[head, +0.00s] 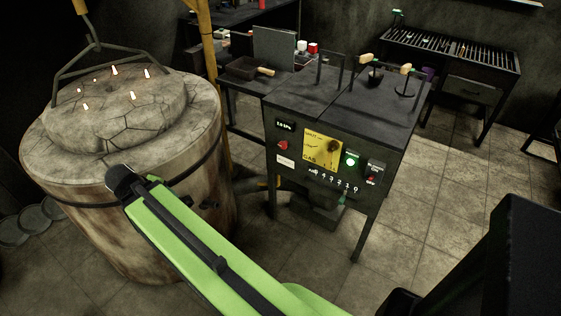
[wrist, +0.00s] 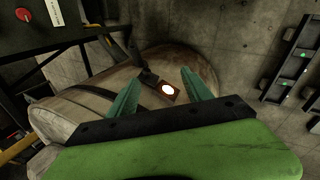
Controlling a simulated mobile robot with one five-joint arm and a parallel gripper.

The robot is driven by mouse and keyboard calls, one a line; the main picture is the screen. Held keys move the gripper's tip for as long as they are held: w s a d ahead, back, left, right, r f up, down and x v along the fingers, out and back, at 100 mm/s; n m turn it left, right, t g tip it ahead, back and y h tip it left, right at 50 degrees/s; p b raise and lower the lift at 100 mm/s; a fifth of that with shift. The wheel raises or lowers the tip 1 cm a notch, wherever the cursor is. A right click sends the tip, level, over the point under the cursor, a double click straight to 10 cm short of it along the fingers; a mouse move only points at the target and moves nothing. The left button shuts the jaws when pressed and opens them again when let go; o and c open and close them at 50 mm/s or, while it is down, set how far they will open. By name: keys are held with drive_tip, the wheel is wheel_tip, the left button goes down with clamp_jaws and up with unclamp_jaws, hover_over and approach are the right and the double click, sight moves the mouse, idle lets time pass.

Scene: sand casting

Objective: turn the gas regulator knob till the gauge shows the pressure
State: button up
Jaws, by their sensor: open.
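The gas panel is a yellow plate (head: 316,151) marked GAS on the front of the dark cabinet in the head view. A dark round knob (head: 333,146) sits at its right side. A small lit readout (head: 285,126) is at the upper left of the cabinet front; its figures are too small to read surely. A red knob (head: 283,145) is left of the plate; a red knob also shows at the wrist view's top left (wrist: 23,14). My gripper (wrist: 161,71) is open and empty, apart from the panel. In the head view its fingers cannot be made out.
A large round furnace (head: 60,165) with a cracked lid stands at the left; a glowing port (wrist: 168,89) shows between my fingers. Tools stand on the cabinet top (head: 345,85). A grated bench (head: 450,50) is behind right. The floor right of the cabinet is clear.

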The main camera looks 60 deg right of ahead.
drive_tip(key=s+d+f+n+h+b, duration=0.1)
drive_tip(key=d+f+n+h+b, duration=0.2)
drive_tip(key=d, duration=0.4)
drive_tip(key=s+d+f+h+b, duration=0.1)
drive_tip(key=d+f+b, duration=0.2)
drive_tip(key=d+b, duration=0.3)
drive_tip(key=s+d+f+n+h+b, duration=0.1)
drive_tip(key=d+f+n+h+b, duration=0.1)
drive_tip(key=d+f+b, duration=0.35)
drive_tip(key=n+g+h+b, duration=0.1)
drive_tip(key=n+h+b, duration=0.75)
drive_tip(key=b, duration=0.45)
approach(282, 145)
drive_tip(key=shift+n+y, duration=0.35)
drive_tip(key=shift+y, duration=0.1)
drive_tip(key=d, duration=0.8)
drive_tip(key=shift+s+d+r, duration=0.1)
drive_tip(key=shift+d+r, duration=0.05)
drive_tip(key=shift+r, duration=0.2)
